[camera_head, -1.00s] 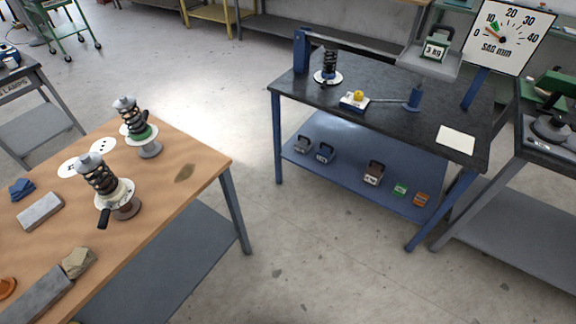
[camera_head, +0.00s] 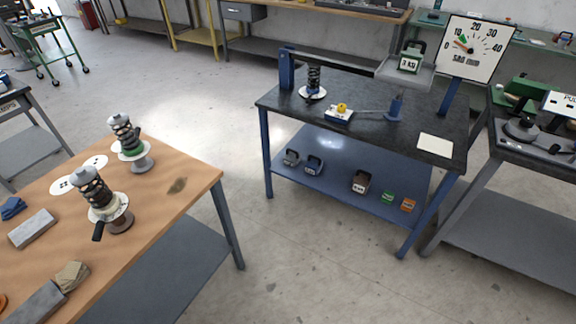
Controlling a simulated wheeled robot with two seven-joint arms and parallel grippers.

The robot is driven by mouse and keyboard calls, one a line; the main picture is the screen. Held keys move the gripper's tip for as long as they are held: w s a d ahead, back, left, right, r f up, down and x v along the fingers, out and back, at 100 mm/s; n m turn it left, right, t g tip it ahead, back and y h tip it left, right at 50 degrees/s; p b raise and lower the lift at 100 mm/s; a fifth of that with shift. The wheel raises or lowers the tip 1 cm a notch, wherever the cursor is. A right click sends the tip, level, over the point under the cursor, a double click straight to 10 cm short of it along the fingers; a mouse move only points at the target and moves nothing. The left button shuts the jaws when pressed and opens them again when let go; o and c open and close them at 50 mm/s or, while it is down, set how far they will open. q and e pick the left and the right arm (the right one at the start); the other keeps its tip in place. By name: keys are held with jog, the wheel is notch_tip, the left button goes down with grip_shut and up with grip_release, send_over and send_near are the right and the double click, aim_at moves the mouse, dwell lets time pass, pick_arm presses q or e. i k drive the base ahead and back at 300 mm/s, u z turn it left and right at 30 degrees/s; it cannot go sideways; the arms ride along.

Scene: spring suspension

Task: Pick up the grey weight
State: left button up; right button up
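The grey weight (camera_head: 291,158) is a small block with a dark handle. It sits upright at the left end of the blue lower shelf (camera_head: 335,177) under the dark-topped test bench (camera_head: 415,117). A blue weight (camera_head: 314,165) stands just to its right. A brown weight (camera_head: 360,182), a green weight (camera_head: 387,197) and an orange weight (camera_head: 408,205) stand further right on the same shelf. Neither of my grippers is in view.
A wooden table (camera_head: 165,208) with two spring units is at the left. A grey side bench (camera_head: 505,205) stands at the right. The bench's blue front legs (camera_head: 267,155) flank the shelf. The concrete floor (camera_head: 320,265) in front is clear.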

aim_at(292, 157)
jog(key=z, duration=0.45)
jog(key=i, duration=1.65)
jog(key=z, duration=0.6)
